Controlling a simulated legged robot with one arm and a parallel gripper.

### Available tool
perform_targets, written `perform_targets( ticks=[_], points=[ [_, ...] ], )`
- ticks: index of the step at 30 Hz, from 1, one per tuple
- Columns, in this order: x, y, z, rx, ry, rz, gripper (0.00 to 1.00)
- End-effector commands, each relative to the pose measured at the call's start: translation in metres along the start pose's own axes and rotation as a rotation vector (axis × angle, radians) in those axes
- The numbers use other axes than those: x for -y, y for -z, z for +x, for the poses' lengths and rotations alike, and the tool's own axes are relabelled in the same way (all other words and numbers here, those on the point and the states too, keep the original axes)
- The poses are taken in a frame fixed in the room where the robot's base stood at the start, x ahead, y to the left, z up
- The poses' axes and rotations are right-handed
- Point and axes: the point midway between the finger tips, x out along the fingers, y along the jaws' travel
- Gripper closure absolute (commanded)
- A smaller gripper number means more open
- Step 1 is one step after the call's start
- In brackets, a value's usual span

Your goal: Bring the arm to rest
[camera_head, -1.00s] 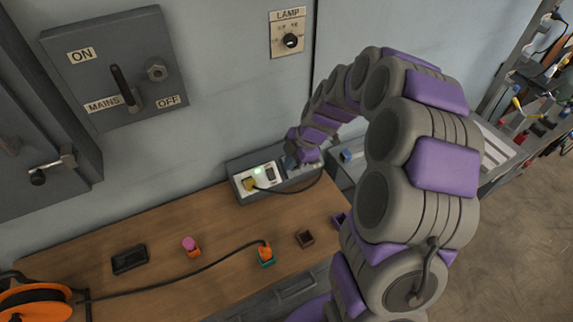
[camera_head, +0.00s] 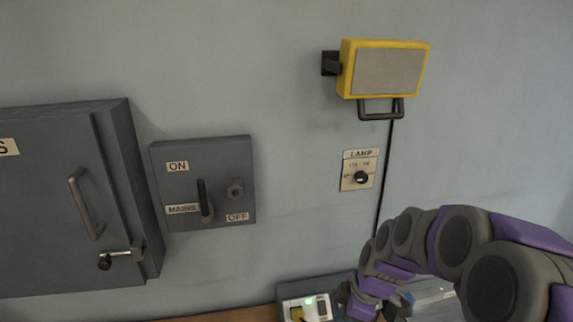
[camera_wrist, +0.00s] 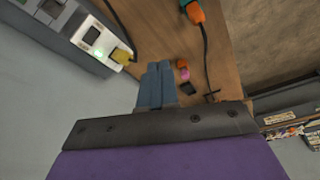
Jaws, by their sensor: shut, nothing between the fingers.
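My arm (camera_head: 405,250) curves in from the lower right in the head view, its purple and grey links bending down toward the bench. Its end is low, beside the socket box, and the fingers are hard to make out there. In the wrist view my gripper (camera_wrist: 159,68) shows two blue-grey fingers pressed together with nothing between them. They point over the wooden bench (camera_wrist: 152,30). The socket box (camera_wrist: 92,38), with a green light and a yellow plug (camera_wrist: 122,56), is left of the fingers. It also shows in the head view (camera_head: 310,303).
On the wall are the mains switch (camera_head: 205,190), a grey cabinet (camera_head: 70,210), the lamp knob panel (camera_head: 360,172) and a yellow lamp (camera_head: 387,70). An orange plug (camera_wrist: 195,12) with a black cable and small orange, pink and dark items are on the bench.

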Motion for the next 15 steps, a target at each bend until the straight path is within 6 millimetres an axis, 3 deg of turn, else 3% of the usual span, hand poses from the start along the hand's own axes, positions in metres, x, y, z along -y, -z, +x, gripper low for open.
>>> perform_targets(
  ticks=[7,15],
  points=[
    [0.088,0.005,-0.034,0.117,0.036,0.398,1.0],
    [0.183,-0.017,-0.059,0.273,-0.002,0.889,1.0]
  ],
)
